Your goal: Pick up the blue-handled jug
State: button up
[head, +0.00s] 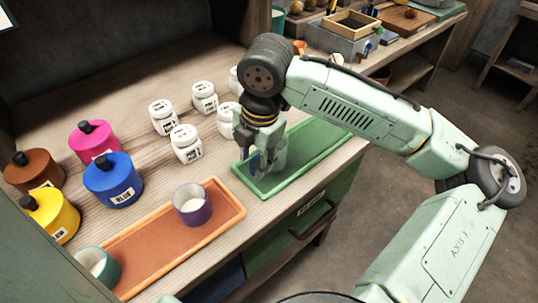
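My gripper (252,150) points down over the green tray (316,158), in the middle of the head view. A pale grey-green jug (273,157) stands on the left part of this tray, partly hidden by my gripper. A blue part, which looks like its handle (255,163), shows at the jug's left side, right at my fingers. The fingers are at the handle, but I cannot tell whether they are closed on it or only around it.
White labelled jars (186,143) stand left of my gripper. Blue (113,182), pink, brown and yellow bottles with black caps stand farther left. An orange tray (150,250) in front holds a purple cup (192,205) and a teal cup (99,266).

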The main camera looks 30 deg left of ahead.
jog(key=shift+a+f, duration=0.1)
jog(key=shift+f, duration=0.55)
jog(key=shift+c, duration=0.4)
grip_shut()
